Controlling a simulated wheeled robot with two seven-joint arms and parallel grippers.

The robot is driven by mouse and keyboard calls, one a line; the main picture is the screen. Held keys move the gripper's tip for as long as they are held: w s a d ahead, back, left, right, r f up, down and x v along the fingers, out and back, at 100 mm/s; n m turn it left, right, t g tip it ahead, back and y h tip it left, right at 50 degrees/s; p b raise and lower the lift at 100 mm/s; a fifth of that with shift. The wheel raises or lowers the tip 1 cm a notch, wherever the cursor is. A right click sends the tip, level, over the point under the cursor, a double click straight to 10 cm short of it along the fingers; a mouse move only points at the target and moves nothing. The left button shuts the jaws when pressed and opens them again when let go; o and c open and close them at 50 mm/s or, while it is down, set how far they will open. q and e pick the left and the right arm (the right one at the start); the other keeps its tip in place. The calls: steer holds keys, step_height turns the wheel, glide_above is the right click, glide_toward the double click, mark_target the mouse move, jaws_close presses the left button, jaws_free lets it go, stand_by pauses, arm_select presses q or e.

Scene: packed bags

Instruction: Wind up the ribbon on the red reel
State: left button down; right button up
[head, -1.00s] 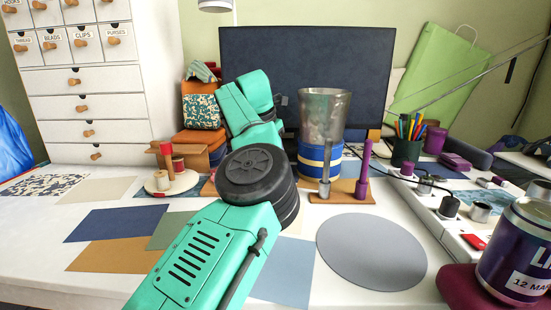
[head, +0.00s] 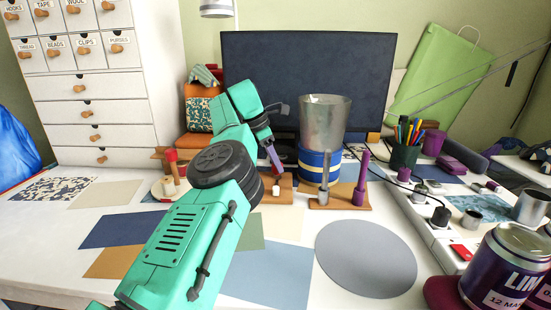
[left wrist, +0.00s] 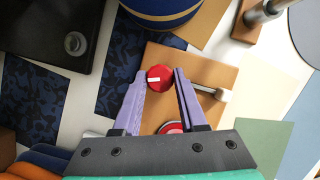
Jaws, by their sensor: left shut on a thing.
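My left gripper (left wrist: 158,80) reaches down over a wooden board (left wrist: 202,68) on the desk. Its purple fingers are shut on a round red knob (left wrist: 159,77) with a white mark, one finger on each side. A second red round part (left wrist: 172,127) with a pale ring lies nearer the palm, partly hidden by the gripper. A pale-ended peg (left wrist: 222,94) lies on the board beside the right finger. In the head view the left gripper (head: 274,160) stands over the board (head: 287,188), with its fingertips small. No ribbon can be made out clearly. My right gripper is out of view.
A blue tin with a metal cup (head: 322,125) stands close behind and right of the gripper. Beside it is a board with grey and purple posts (head: 362,175). The grey round mat (head: 366,255) is bare.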

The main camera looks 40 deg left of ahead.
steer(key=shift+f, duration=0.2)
arm_select(q)
steer(key=shift+c, duration=2.2)
jaws_free()
steer(key=shift+s+a+r, duration=0.1)
steer(key=shift+r, duration=0.25)
steer(key=p+v, duration=0.6)
steer(key=v, duration=0.7)
steer(key=shift+s+r, duration=0.15)
steer(key=shift+r, duration=0.2)
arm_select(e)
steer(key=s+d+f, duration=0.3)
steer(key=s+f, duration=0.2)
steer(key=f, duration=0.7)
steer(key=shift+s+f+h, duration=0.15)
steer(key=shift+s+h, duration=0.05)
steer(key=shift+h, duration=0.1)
